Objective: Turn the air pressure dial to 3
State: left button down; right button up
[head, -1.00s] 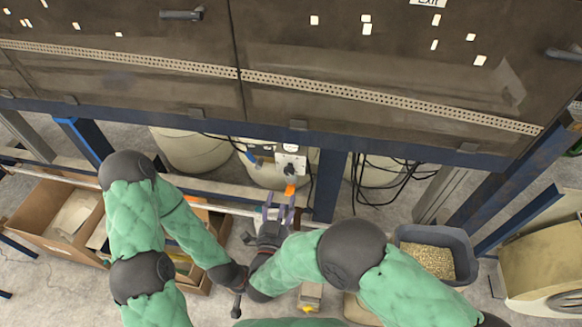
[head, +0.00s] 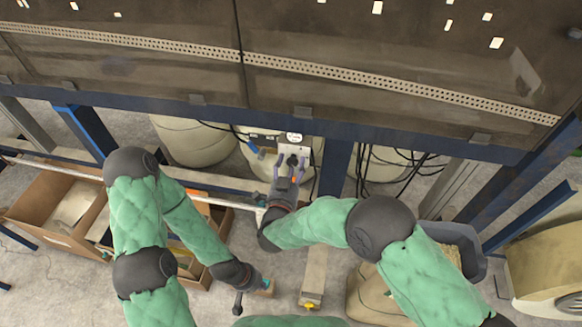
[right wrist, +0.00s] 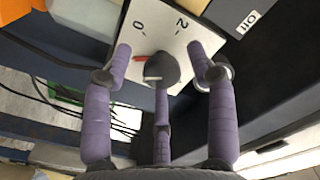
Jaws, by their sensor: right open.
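The air pressure dial is a dark round knob (right wrist: 160,68) on a white plate (right wrist: 176,22) with black numbers and a red mark beside the knob. In the head view the white plate (head: 314,145) is under the table edge, in front of a pale tank. My right gripper (head: 291,160) is at the knob; in the right wrist view its purple fingers (right wrist: 160,60) are open, one on each side of the knob and one below. Contact cannot be told. My left gripper (head: 262,287) is low in the head view, away from the dial; its fingers are unclear.
The dark table edge (head: 210,107) overhangs the dial. A blue-grey post (head: 334,172) stands just right of it, with black cables (head: 395,180) beyond. A cardboard box (head: 33,222) is at left. A grey bin (head: 474,257) is at right, partly behind my right arm.

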jog(key=c, duration=1.1)
